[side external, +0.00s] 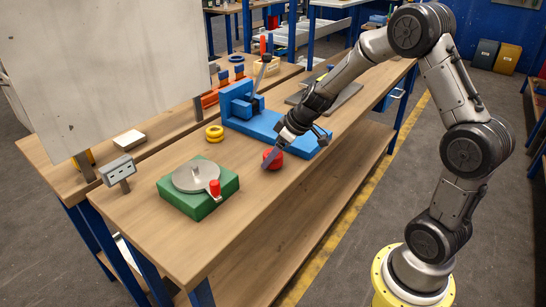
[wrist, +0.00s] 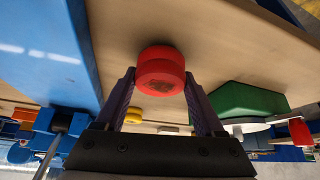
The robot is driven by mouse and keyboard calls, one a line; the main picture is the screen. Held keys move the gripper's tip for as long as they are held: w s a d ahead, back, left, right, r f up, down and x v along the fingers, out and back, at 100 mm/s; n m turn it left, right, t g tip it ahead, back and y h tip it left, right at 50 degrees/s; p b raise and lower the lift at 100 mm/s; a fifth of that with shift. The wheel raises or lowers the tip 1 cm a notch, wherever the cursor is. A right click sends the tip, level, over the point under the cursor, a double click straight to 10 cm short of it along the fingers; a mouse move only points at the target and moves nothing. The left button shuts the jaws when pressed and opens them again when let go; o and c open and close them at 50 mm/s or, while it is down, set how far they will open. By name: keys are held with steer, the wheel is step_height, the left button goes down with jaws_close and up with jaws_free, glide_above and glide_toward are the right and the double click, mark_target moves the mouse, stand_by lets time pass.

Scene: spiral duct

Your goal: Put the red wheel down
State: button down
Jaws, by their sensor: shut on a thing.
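The red wheel (side external: 273,158) is at the tips of my gripper (side external: 278,151), over the wooden bench between the blue fixture and the green block. In the wrist view the red wheel (wrist: 161,72) sits between the two fingers of my gripper (wrist: 160,88), and the fingers are shut on its sides. The wheel is low, at or very near the bench top; I cannot tell whether it touches the wood.
A green block with a grey disc and red knob (side external: 199,187) stands to the left. A blue fixture (side external: 262,125) lies behind the gripper. Bare bench top (side external: 240,215) is free in front of the wheel.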

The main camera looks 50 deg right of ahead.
steer(key=shift+f, duration=0.45)
jaws_free()
steer(key=shift+f, duration=0.15)
steer(key=shift+r, duration=0.25)
steer(key=v, duration=1)
steer(key=s+a+r, duration=0.7)
steer(key=s+a, duration=0.2)
steer(key=s, duration=0.2)
steer(key=s+a+m+h, duration=0.1)
steer(key=s+a+m, duration=0.1)
steer(key=s, duration=1)
steer(key=shift+f+m, duration=0.25)
steer(key=shift+m, duration=0.05)
